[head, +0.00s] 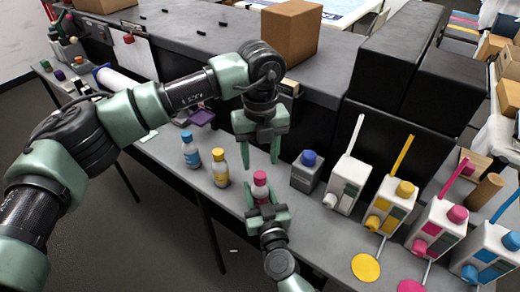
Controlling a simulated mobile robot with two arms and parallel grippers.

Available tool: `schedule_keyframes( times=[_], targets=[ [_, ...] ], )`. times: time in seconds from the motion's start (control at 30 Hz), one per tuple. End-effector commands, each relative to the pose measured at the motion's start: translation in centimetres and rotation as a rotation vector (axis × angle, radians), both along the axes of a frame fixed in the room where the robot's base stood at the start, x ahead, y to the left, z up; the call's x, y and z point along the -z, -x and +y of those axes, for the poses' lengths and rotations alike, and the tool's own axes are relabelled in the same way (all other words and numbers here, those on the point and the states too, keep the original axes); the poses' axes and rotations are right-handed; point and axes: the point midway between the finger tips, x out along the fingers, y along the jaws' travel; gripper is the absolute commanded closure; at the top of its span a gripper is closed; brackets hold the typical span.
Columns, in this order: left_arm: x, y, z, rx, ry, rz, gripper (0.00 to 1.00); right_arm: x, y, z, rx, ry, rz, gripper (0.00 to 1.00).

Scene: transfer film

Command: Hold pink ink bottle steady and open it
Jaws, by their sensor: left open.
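The pink ink bottle (260,190) stands upright near the front edge of the grey bench, with its pink cap (260,177) on top. My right gripper (266,198) comes in from the bottom. Its fingers flank the bottle's lower body and look closed on it, hiding part of it. My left gripper (260,160) hangs above and just behind the bottle. Its two fingers point down, apart and empty, with their tips a little above the cap and not visibly touching it.
A yellow-capped bottle (220,168) and a blue-capped bottle (190,150) stand to the left. A grey blue-capped container (306,172) and a white carton (347,184) stand close on the right, with more coloured cartons beyond. A cardboard box (291,30) sits on the black printer behind.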

Motion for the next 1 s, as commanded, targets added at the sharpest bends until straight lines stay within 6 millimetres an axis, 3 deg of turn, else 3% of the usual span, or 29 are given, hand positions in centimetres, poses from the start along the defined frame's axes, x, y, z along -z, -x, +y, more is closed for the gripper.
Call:
schedule_keyframes(
  times=[0.4, 0.6, 0.8, 1.0],
  targets=[
    [-1.6, 0.0, 0.0, 1.058, 0.001, 0.000, 0.50, 0.0, 0.0, 0.0, 0.000, 0.000, -0.001, 1.00],
    [-2.2, 0.0, 0.0, 1.457, 0.001, 0.001, 0.50, 0.0, 0.0, 0.0, 0.000, 0.000, -0.001, 1.00],
    [-2.4, 0.0, 0.0, 1.654, 0.003, 0.002, 0.50, 0.0, 0.0, 0.0, 0.000, 0.000, -0.001, 1.00],
    [-0.8, 0.0, 0.1, 1.686, 0.002, 0.004, 0.50, 0.0, 0.0, 0.0, 0.000, 0.000, -0.001, 1.00]
  ],
)
